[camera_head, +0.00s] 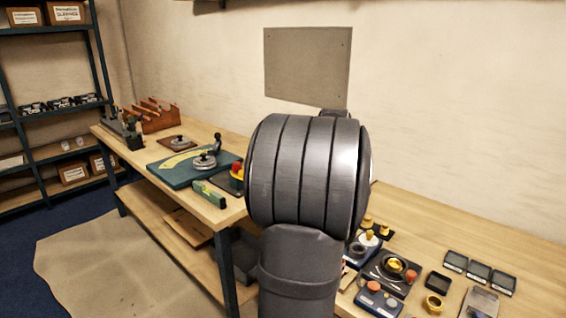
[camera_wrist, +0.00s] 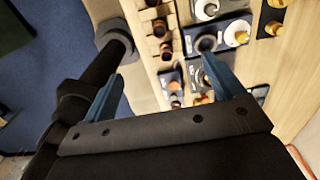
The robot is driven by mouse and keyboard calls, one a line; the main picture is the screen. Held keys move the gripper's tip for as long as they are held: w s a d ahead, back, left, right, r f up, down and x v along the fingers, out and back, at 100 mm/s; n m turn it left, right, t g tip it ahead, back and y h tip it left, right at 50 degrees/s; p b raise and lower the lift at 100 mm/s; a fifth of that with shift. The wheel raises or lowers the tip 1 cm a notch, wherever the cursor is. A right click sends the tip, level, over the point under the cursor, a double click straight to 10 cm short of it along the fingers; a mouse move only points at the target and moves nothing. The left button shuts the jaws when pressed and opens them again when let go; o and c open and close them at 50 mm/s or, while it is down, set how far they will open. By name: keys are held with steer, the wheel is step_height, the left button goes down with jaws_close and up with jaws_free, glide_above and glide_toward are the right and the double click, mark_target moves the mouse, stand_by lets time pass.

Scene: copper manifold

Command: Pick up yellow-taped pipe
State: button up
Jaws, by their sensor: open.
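I cannot make out a pipe with yellow tape for certain in either view. A reddish-brown rack (camera_head: 158,113) holding several copper-coloured lengths stands at the far left end of the bench in the head view; any tape there is too small to tell. In the wrist view, several brown, copper-toned pieces (camera_wrist: 161,30) sit in a row near the top. My gripper (camera_wrist: 162,68) shows two blue fingers spread apart above the bench, with nothing held between them. In the head view my arm hides the gripper and the middle of the bench.
A teal bending board (camera_head: 190,168) and a green level (camera_head: 209,194) lie on the left bench. Dark fixtures with knobs (camera_head: 392,270) and small black trays (camera_head: 478,270) crowd the right bench. Shelving (camera_head: 55,110) stands at left. Bare wood shows at the back right.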

steer(key=c, duration=0.7)
steer(key=s+a+f+n+t+h, duration=0.1)
steer(key=a+n+h, duration=0.4)
steer(key=n, duration=0.7)
steer(key=shift+y, duration=0.4)
steer(key=shift+s+a+f+x, duration=0.1)
steer(key=shift+a+x, duration=0.1)
steer(key=shift+x, duration=2.6)
steer(key=shift+s+a+f+x, duration=0.1)
steer(key=shift+a+x, duration=0.15)
steer(key=shift+x, duration=2.55)
steer(key=shift+s+a+f+x, duration=0.1)
steer(key=shift+a+x, duration=0.1)
steer(key=shift+x, duration=2.55)
